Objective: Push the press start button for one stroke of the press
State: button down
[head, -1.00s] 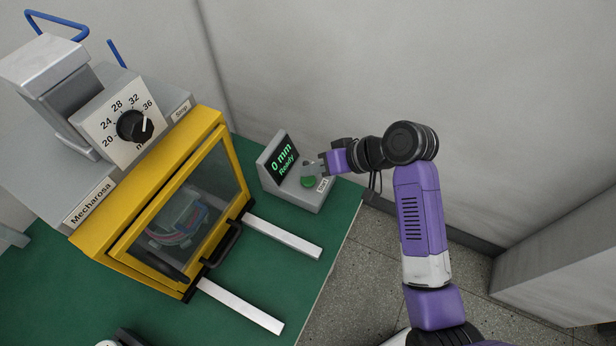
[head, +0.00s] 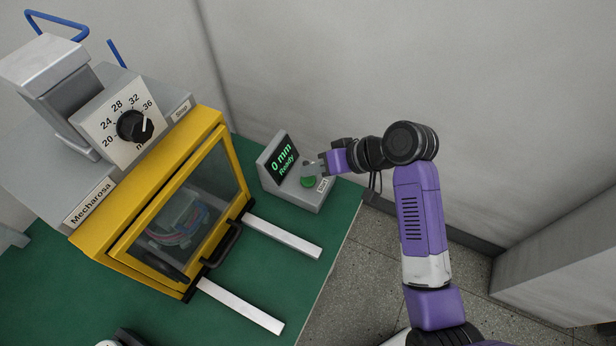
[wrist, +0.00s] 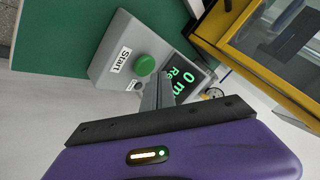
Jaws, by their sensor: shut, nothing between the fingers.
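The green start button (head: 309,181) sits on a grey control box (head: 300,200) beside the press. In the wrist view the button (wrist: 144,65) stands next to a "Start" label (wrist: 120,60). The box's display (head: 282,160) reads "0 mm Ready". My gripper (head: 309,170) is shut and empty, with its fingertips over or close to the button. In the wrist view the fingers (wrist: 160,84) appear just beside the button; I cannot tell whether they touch it. The press (head: 180,200) has a yellow frame and a closed clear door with coloured wires behind it.
The press dial (head: 133,126) points near 36. Two pale rails (head: 285,237) stick out in front of the press over the green table (head: 258,275). A black door handle (head: 224,245) juts out. A grey wall (head: 330,70) stands behind my arm.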

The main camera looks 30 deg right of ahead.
aim_at(312, 180)
jog(key=shift+f, duration=0.15)
jog(key=shift+f, duration=0.3)
jog(key=shift+f, duration=0.5)
dwell(0.9)
dwell(0.3)
jog(key=shift+r+p, duration=0.9)
jog(key=shift+r, duration=0.1)
notch_tip(312, 180, up, 5)
jog(key=p, duration=0.5)
dwell(0.6)
